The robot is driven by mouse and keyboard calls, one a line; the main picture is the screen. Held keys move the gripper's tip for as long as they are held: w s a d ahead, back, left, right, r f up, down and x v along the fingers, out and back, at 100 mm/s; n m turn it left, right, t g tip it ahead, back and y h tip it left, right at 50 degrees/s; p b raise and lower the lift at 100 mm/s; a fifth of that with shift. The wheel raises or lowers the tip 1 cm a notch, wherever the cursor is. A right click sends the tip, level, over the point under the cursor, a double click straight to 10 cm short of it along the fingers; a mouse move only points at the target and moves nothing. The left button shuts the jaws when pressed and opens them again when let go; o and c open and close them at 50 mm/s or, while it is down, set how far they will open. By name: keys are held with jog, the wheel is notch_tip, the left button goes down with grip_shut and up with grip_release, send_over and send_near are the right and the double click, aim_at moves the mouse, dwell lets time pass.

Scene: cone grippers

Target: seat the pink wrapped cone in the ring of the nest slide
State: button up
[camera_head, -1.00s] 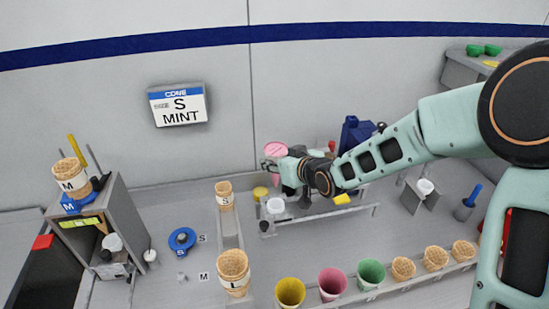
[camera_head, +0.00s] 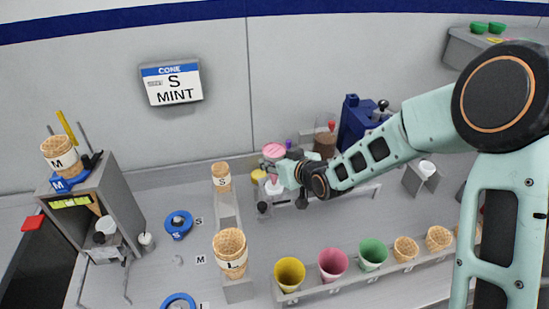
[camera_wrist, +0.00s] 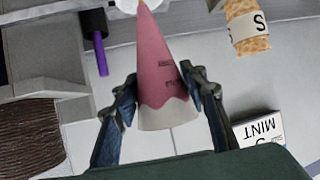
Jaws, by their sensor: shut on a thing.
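The pink wrapped cone (camera_wrist: 160,75) is between the two fingers of my gripper (camera_wrist: 163,90), which is shut on it. In the wrist view its narrow tip points to the top edge, and its wide end with a white scalloped band faces me. In the head view the cone's pink wide end (camera_head: 274,150) shows on top, beside my gripper (camera_head: 281,168). A white round part (camera_head: 273,187), apparently the nest slide's ring, is below it. In the wrist view a white piece (camera_wrist: 130,5) lies by the tip, cut off by the edge. I cannot tell whether the tip is inside the ring.
A yellow piece (camera_head: 259,177) is just left of the cone. Stacked S cones (camera_head: 221,178) and L cones (camera_head: 230,250) stand left. A front rack holds yellow (camera_head: 290,272), pink (camera_head: 332,263) and green (camera_head: 372,253) cones. A blue machine (camera_head: 357,122) stands behind my arm.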

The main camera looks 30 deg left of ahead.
aim_at(276, 179)
jog(key=shift+f+b, duration=1)
jog(key=shift+f, duration=1.25)
jog(key=shift+f+b, duration=1.25)
jog(key=shift+b, duration=0.1)
jog(key=o, duration=0.9)
jog(key=v, duration=1.2)
